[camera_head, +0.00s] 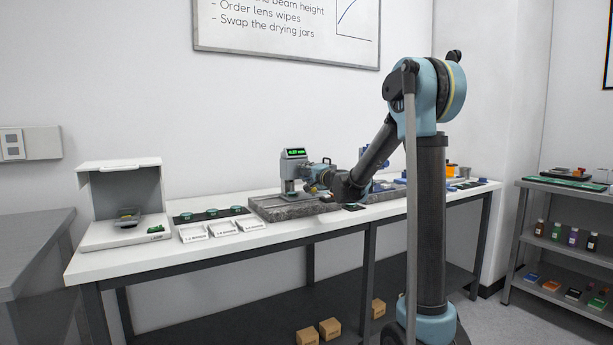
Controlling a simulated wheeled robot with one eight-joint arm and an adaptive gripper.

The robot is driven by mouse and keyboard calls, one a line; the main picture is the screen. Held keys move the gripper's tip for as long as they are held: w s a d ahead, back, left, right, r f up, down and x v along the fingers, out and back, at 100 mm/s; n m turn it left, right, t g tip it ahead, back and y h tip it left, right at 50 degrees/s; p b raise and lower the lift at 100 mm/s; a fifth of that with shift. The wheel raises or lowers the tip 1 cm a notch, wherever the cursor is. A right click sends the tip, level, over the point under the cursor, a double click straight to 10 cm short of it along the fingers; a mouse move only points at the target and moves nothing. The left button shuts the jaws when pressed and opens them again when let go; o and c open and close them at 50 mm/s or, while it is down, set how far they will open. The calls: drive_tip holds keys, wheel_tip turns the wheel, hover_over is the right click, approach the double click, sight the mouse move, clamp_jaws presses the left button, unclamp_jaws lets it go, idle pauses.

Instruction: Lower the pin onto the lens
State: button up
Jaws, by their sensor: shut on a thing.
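A grey gauge stand (290,172) with a lit green display (294,152) stands upright on a speckled stone base (270,209) on the white bench. The display's figures are too small to read surely. My gripper (312,183) is at the right side of the gauge, low beside its head, and is shut on what looks like a part of the gauge. The wrist and jaws partly cover this spot. The pin and the lens are too small to make out under the gauge.
A white lamp box (121,203) stands at the bench's left end. Blue and orange items (451,170) sit at the right end. A shelf unit (565,222) stands far right.

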drive_tip(key=shift+d+f, duration=0.1)
idle(0.5)
drive_tip(key=o, duration=1.1)
drive_tip(key=v, duration=1.2)
drive_tip(key=shift+w+f, duration=0.1)
